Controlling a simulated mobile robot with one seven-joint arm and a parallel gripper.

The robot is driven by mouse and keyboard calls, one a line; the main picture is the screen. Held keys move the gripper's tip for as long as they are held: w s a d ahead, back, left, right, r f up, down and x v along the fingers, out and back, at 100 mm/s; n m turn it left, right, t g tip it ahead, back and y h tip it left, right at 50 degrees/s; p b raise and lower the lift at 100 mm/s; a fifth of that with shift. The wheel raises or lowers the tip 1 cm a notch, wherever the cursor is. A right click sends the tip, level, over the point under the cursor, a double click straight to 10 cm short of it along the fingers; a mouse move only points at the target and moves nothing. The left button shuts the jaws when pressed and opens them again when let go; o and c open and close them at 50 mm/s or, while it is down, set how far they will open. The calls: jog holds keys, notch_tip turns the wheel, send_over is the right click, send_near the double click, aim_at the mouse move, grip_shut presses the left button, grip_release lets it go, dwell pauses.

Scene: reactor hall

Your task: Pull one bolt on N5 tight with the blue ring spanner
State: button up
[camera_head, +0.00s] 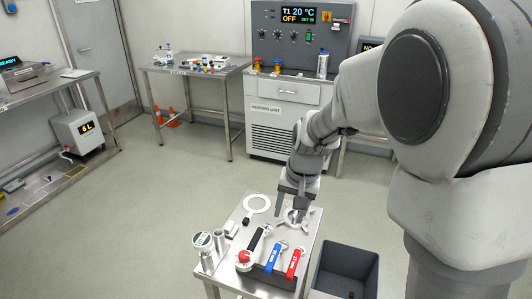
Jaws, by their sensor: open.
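The blue ring spanner (275,258) lies in a dark holder on the small steel table (229,276), between a black-handled wrench (257,242) and a red spanner (293,264). My gripper (289,209) points down over the back right of this table, behind the spanners. It is open, and I see nothing held between its fingers. A pale round metal part (306,216) lies under and beside the fingers, partly hidden by them. I cannot tell whether they touch it. N5 and its bolts cannot be made out in this view.
A white ring gasket (257,204), a round gauge (202,239) and metal cylinders (219,240) crowd the table's left side. A dark grey bin (345,268) stands right of it. The heating unit (287,110) and a side bench (196,70) are behind. Open floor lies left.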

jog(key=m+g+h+p, duration=0.1)
jog(key=g+p, duration=0.1)
send_over(274, 255)
notch_tip(274, 255, down, 16)
jog(key=shift+r, duration=0.1)
notch_tip(274, 255, down, 10)
jog(key=b, duration=0.6)
jog(key=shift+r+b, duration=0.25)
jog(key=shift+b, duration=0.1)
grip_shut()
jog(key=shift+r, duration=0.1)
notch_tip(274, 255, up, 7)
jog(key=p, duration=0.4)
jog(key=shift+p, duration=0.35)
